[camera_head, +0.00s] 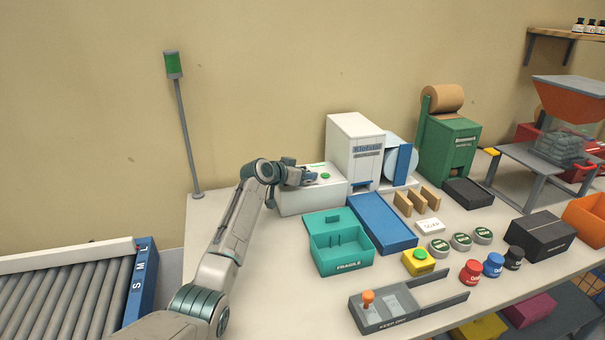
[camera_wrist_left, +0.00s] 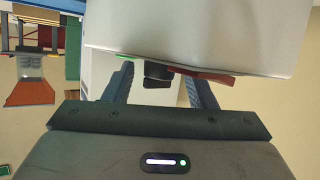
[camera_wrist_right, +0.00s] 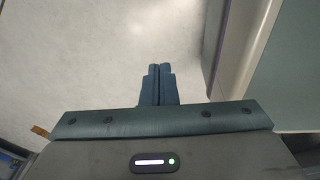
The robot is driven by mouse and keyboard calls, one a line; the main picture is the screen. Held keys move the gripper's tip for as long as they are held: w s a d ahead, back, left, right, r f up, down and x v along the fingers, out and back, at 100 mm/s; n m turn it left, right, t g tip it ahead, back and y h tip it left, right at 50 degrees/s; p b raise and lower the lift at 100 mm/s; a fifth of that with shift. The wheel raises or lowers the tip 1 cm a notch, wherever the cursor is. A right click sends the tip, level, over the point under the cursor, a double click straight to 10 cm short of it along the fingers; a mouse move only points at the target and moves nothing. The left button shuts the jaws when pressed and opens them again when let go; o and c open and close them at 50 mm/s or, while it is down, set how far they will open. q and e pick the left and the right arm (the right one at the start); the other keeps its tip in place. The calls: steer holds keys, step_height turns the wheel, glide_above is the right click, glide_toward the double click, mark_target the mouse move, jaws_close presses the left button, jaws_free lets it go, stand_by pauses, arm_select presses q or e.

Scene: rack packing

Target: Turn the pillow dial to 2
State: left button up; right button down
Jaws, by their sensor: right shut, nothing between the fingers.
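The white pillow machine (camera_head: 354,150) stands by the wall, with a low white box (camera_head: 308,200) at its left. My left gripper (camera_head: 308,176) is over the top of that low box, beside a green spot (camera_head: 325,175). In the left wrist view a black knob (camera_wrist_left: 158,76), which looks like the dial, shows between the fingers of my left gripper (camera_wrist_left: 160,88). The fingers are apart with gaps on both sides of the knob. A red piece (camera_wrist_left: 205,77) is next to it. The dial's marks cannot be read. My right gripper (camera_wrist_right: 160,85) is shut and empty in the right wrist view.
A teal crate (camera_head: 341,262) and a blue tray (camera_head: 382,222) stand in front of the machine. A yellow box with a green button (camera_head: 420,262), several tins, jars and a grey fixture (camera_head: 385,315) are nearer. A green dispenser (camera_head: 447,147) stands right. The table's left end is clear.

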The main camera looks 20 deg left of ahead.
mark_target(282, 192)
steer(key=shift+a, duration=0.15)
arm_select(q)
steer(key=shift+s+r, duration=0.1)
steer(key=shift+s+a+r+p, duration=0.15)
steer(key=shift+s+r+p, duration=0.1)
steer(key=shift+p, duration=0.25)
steer(key=p+v, duration=0.6)
steer(key=v, duration=0.3)
steer(key=shift+f+p, duration=0.15)
steer(key=shift+p, duration=0.15)
steer(key=shift+s+a, duration=0.2)
steer(key=shift+s, duration=0.25)
arm_select(e)
step_height(282, 192, up, 8)
steer(key=shift+s+f, duration=0.2)
steer(key=shift+s, duration=0.2)
